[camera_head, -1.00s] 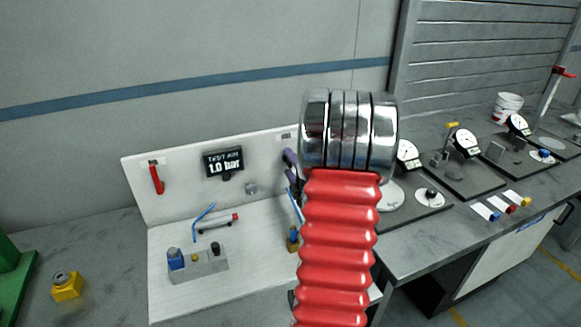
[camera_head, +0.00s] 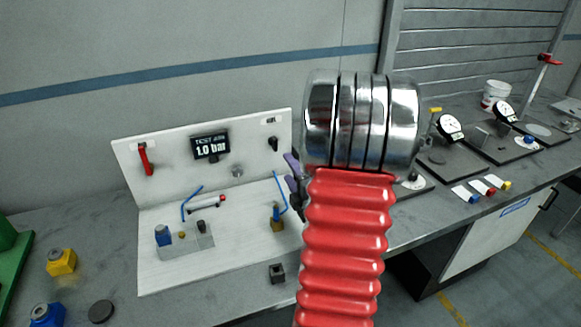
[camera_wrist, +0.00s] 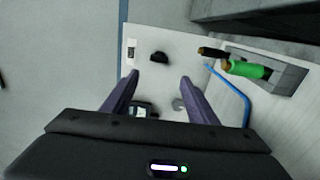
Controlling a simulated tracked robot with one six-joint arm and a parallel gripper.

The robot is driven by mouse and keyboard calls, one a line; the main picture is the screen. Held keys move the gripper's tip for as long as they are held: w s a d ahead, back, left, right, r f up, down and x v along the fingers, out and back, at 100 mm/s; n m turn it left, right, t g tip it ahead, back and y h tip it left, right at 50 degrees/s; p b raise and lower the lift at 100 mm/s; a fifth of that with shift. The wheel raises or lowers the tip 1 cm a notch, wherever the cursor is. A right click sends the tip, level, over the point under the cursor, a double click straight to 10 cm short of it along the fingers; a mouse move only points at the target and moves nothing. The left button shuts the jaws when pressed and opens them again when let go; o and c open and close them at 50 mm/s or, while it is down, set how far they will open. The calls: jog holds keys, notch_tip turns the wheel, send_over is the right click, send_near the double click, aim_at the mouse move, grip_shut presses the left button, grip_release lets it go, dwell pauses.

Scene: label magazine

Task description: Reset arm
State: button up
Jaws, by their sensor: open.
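My gripper (camera_wrist: 160,98) shows in the wrist view as two purple fingers held apart with nothing between them. It faces the white test board (camera_wrist: 172,47), apart from it as far as I can tell. In the head view my red ribbed arm and its metal joint fill the middle and hide most of the gripper. Only a bit of purple finger shows left of the joint, in front of the right edge of the white test board (camera_head: 128,172).
The board carries a pressure display (camera_head: 210,146), a red handle (camera_head: 145,158) and a grey block (camera_head: 184,245) with a blue part. Yellow and blue fittings (camera_head: 61,262) lie at left.

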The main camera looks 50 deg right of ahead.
jog(key=shift+s+a, duration=0.25)
jog(key=shift+s, duration=0.15)
dwell(0.3)
jog(key=w+a+r+m+g+y, duration=0.2)
jog(key=w+a+r+m+g, duration=0.15)
jog(key=a, duration=0.65)
jog(key=w+a+r+m+g+y, duration=0.2)
jog(key=a+m, duration=0.2)
jog(key=a, duration=0.6)
jog(key=s+a+m+g+y, duration=0.2)
jog(key=s+a, duration=0.5)
jog(key=a, duration=0.3)
jog(key=s+a+r+m+g+y, duration=0.1)
jog(key=s+a+m+g+y, duration=0.1)
jog(key=s+a, duration=0.6)
jog(key=a+m+y, duration=0.1)
jog(key=a, duration=0.2)
jog(key=shift+s, duration=0.2)
